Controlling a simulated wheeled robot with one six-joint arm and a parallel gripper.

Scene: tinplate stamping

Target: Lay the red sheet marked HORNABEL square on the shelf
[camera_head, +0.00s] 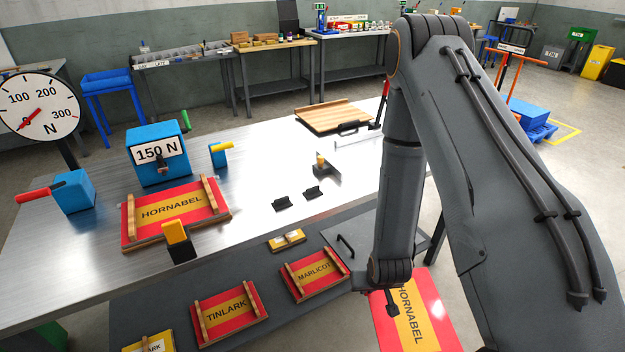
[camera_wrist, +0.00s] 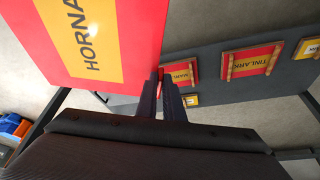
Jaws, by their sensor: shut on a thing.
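The red sheet marked HORNABEL (camera_head: 437,309), with a yellow band, hangs out beyond the front of the bench at the lower right. In the wrist view the sheet (camera_wrist: 130,62) fills the upper left. My gripper (camera_wrist: 165,84) is shut on it near one edge; in the head view my arm hides most of the gripper. The grey lower shelf (camera_head: 268,325) runs under the bench, to the left of the sheet. It bears wood-railed red boards marked TINLARK (camera_head: 229,314) and MARLICOT (camera_head: 315,274). The sheet is apart from the shelf in the head view.
Another red HORNABEL board (camera_head: 130,230) with wooden rails lies on the bench top beside a blue 150 N block (camera_head: 150,170) and a yellow-handled clamp (camera_head: 176,236). Small yellow-labelled pieces (camera_head: 287,240) also lie on the shelf. A dark handle (camera_head: 346,246) stands at its right part.

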